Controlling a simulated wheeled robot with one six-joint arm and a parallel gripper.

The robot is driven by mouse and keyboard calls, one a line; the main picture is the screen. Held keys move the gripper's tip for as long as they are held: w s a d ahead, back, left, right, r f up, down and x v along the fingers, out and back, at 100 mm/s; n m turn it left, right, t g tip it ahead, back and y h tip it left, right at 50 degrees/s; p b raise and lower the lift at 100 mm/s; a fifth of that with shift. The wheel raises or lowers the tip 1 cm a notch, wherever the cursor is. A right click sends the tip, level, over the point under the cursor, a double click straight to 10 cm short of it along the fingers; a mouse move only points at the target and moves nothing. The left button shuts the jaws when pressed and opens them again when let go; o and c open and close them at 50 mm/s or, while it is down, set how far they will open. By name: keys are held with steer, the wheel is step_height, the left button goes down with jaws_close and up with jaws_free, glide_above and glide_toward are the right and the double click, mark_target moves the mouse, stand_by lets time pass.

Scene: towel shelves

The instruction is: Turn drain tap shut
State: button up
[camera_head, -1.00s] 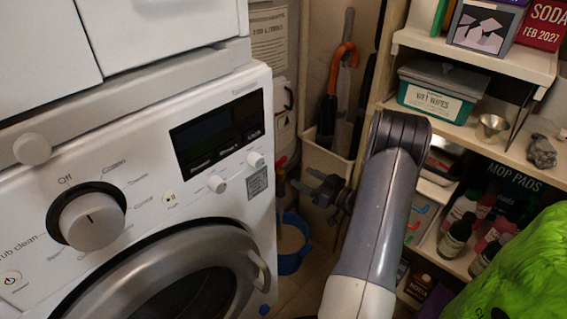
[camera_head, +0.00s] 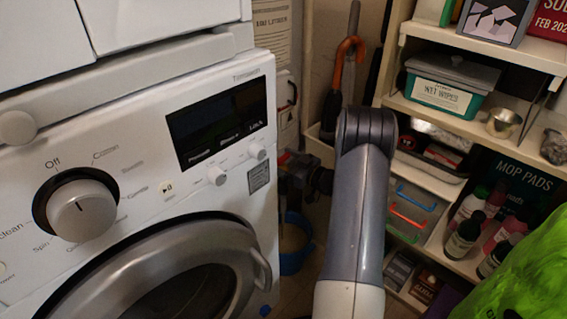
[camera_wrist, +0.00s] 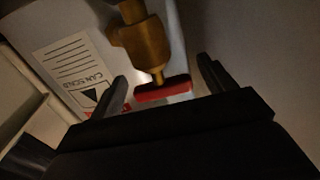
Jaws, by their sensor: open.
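The drain tap shows in the wrist view as a brass body (camera_wrist: 145,42) with a red bar handle (camera_wrist: 163,90) at its near end. The handle lies crosswise to my view. My gripper (camera_wrist: 162,78) is open, with one dark finger on each side of the red handle and a visible gap to both. In the head view my gripper (camera_head: 296,172) is dark and small, beside the right side of the washing machine. There it largely hides the tap.
The washing machine (camera_head: 225,215) fills the left. A blue bucket (camera_head: 291,266) stands on the floor below my gripper. A shelf unit (camera_head: 460,122) with a wet wipes box (camera_head: 440,95) and bottles is on the right. A printed label (camera_wrist: 75,62) is behind the tap.

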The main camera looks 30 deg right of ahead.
steer(key=c, duration=1)
steer(key=shift+a+h, duration=0.1)
steer(key=shift+h, duration=0.2)
steer(key=m+t+h+b, duration=0.1)
steer(key=m+h, duration=0.1)
steer(key=m+h+b, duration=0.1)
steer(key=m+h, duration=0.1)
steer(key=h, duration=0.1)
steer(key=shift+f+t+b, duration=0.1)
steer(key=shift+t+b, duration=0.2)
steer(key=shift+t, duration=0.1)
steer(key=shift+m+h+b, duration=0.65)
steer(key=shift+m+h, duration=0.15)
steer(key=shift+h, duration=0.7)
